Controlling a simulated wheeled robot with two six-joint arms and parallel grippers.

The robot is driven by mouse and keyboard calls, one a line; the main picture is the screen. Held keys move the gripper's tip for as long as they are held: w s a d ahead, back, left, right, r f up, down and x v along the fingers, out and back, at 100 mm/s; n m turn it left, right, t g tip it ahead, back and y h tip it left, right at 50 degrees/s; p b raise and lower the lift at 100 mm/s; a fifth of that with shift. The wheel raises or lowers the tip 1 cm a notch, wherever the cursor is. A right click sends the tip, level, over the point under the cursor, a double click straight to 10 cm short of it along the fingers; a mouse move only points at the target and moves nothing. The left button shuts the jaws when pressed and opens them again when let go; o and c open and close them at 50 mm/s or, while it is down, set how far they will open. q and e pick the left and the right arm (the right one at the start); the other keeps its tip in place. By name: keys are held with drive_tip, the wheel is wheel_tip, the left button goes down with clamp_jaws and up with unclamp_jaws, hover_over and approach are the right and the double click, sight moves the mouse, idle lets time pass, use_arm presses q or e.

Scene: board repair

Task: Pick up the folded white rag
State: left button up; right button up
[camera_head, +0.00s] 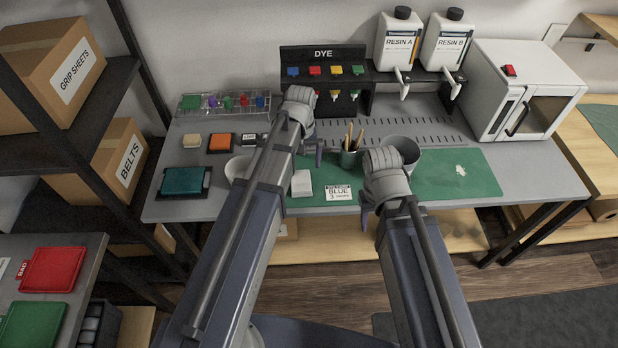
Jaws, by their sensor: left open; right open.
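A small white block-like thing (302,183), which looks like the folded white rag, lies on the green mat (455,178) near the table's front edge, just right of my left forearm. My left gripper (319,154) is open and hangs above the table behind the rag, a little to its right, apart from it. My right gripper (365,217) is open and empty at the table's front edge, to the right of the rag. Its fingers are partly hidden by my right wrist.
A label card (339,192) reading BLUE lies right of the rag. A brush cup (348,158) and a grey bowl (403,148) stand behind. A white bowl (238,168) is partly behind my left arm.

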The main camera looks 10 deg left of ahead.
sight(301, 180)
use_arm(q)
drive_tip(key=shift+s+f+b, duration=0.15)
drive_tip(key=shift+f+b, duration=1.05)
drive_tip(key=shift+f, duration=0.05)
drive_tip(key=f+b, duration=0.5)
drive_tip(key=shift+s+a+f, duration=0.2)
drive_tip(key=shift+r, duration=0.1)
drive_tip(key=shift+c, duration=0.2)
drive_tip(key=c, duration=1.1)
wheel_tip(301, 180, up, 10)
drive_tip(key=p, duration=0.9)
drive_tip(key=shift+p, duration=0.35)
